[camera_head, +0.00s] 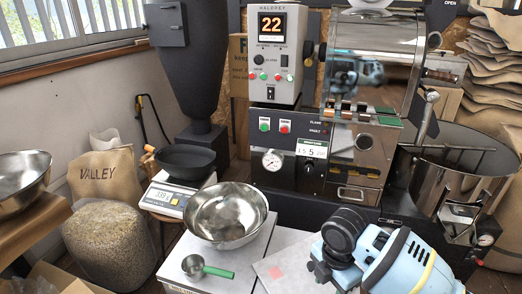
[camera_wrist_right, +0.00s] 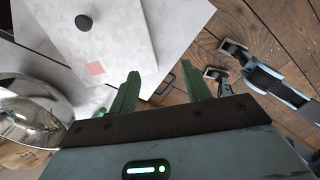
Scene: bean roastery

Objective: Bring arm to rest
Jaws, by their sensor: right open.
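My right arm (camera_head: 385,262) comes in at the bottom right of the head view, over the right end of a pale work surface. Its fingertips cannot be made out there. In the right wrist view my right gripper (camera_wrist_right: 160,90) has its two green fingers spread apart with nothing between them. Beyond the fingers lie a pale board with a pink square (camera_wrist_right: 115,42) and a plank floor. My left gripper does not show in the head view.
A steel bowl (camera_head: 226,214) stands left of my right arm. A green-handled scoop (camera_head: 207,269) lies in front of it. A pan (camera_head: 184,160) sits on a scale (camera_head: 168,196). The roaster (camera_head: 330,170) stands behind, with a cooling drum (camera_head: 450,190) at right. A bean sack (camera_head: 105,220) is at left.

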